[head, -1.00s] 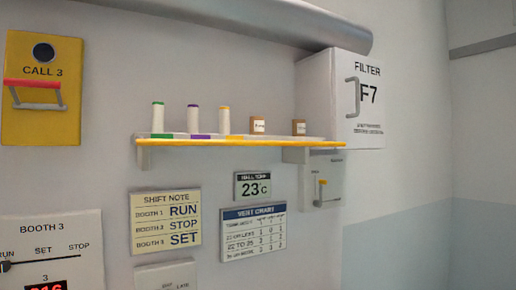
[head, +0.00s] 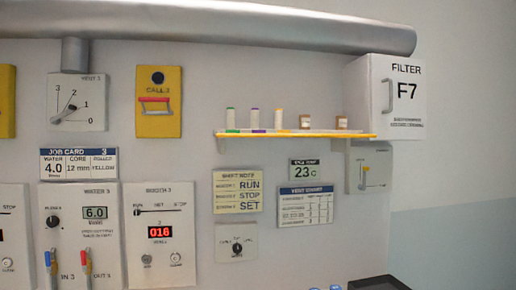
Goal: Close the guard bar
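No part labelled as a guard bar can be made out. The one bar-like part near a button is a red-topped bar (head: 156,100) on the yellow CALL 3 panel (head: 146,127), below a dark round button (head: 157,77). I cannot tell whether it is the guard bar. My gripper is not in view.
Wall panels with dials and a 018 display (head: 160,232) fill the left. A yellow-edged shelf (head: 300,135) holds spools and small brown boxes. A white filter box (head: 385,95) with a handle is at right. A dark object (head: 378,283) is cut off at the bottom edge.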

